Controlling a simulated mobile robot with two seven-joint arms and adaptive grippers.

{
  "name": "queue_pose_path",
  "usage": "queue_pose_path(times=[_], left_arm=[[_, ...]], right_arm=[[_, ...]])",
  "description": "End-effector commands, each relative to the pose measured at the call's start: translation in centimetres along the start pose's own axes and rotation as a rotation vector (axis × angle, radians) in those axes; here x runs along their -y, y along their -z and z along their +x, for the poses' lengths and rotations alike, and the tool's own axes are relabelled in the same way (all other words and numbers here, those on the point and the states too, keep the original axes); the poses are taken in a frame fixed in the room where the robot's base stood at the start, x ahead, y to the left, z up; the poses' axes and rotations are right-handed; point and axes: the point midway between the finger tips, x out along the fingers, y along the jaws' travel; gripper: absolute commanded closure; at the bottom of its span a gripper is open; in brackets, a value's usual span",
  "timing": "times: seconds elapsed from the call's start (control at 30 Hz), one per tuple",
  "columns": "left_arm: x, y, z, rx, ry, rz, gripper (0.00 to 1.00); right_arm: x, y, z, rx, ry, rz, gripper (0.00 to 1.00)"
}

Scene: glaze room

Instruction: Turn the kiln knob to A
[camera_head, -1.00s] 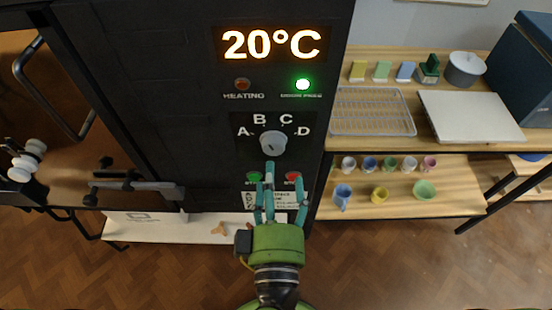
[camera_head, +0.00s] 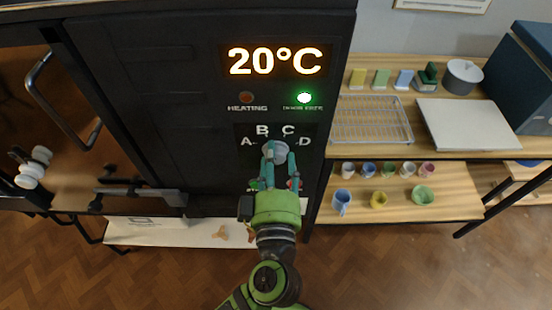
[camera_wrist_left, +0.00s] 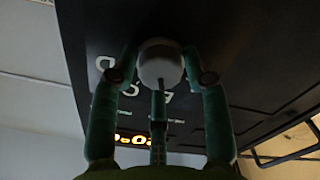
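The kiln knob (camera_head: 279,149) is a pale round dial on the black kiln front, below an arc of letters A, B, C and D. Part of it is hidden behind my left gripper in the head view, and I cannot tell which letter it points to. My left gripper (camera_head: 279,158) is at the knob. In the left wrist view the knob (camera_wrist_left: 160,62) sits between the two outer fingers of my left gripper (camera_wrist_left: 160,68), with narrow gaps at its sides. The third finger is below it. My right gripper is not in view.
The display (camera_head: 275,61) reads 20°C. A green lamp (camera_head: 304,98) is lit beside a dim heating lamp (camera_head: 246,97). Green and red buttons below the knob are mostly hidden by my gripper. Shelves with a wire rack (camera_head: 370,119) and cups stand to the right.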

Motion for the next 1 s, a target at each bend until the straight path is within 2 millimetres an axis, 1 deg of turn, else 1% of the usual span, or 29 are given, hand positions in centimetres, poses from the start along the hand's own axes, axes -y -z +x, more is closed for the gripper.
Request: queue_pose_path(times=[0.27, 0.47, 0.67, 1.0], left_arm=[[0.0, -0.1, 0.1, 0.003, -0.002, -0.002, 0.9], [-0.1, -0.1, 0.1, 0.004, -0.001, -0.04, 0.9], [-0.1, 0.0, 0.1, 0.003, 0.0, -0.152, 0.9], [-0.2, 0.0, 0.1, 0.003, 0.0, -0.441, 0.9]], right_arm=[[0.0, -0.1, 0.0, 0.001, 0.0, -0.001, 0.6], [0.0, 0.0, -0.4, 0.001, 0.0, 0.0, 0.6], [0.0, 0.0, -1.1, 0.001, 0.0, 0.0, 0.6], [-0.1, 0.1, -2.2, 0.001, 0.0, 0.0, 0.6]])
